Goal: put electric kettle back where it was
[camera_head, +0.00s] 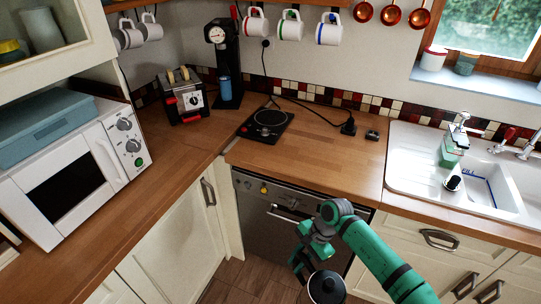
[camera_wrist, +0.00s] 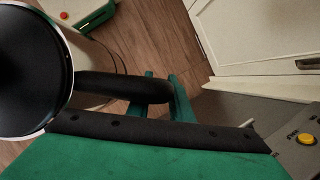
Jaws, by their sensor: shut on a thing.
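The electric kettle (camera_head: 327,288) has a round black lid and a pale rim. It is low at the bottom edge of the head view, in front of the dishwasher and clear of the counter. In the wrist view the kettle (camera_wrist: 35,70) fills the left side, with its black handle (camera_wrist: 120,86) pointing right. My green gripper (camera_head: 302,262) is shut on that handle; its fingers (camera_wrist: 168,98) show around the handle's end in the wrist view. The kettle's lower body is cut off or hidden.
A black square plate (camera_head: 266,122) with a round ring lies on the wooden counter (camera_head: 325,160). A toaster (camera_head: 184,98) and a coffee machine (camera_head: 223,65) stand left of it. The sink (camera_head: 480,175) is right. Counter right of the plate is mostly clear.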

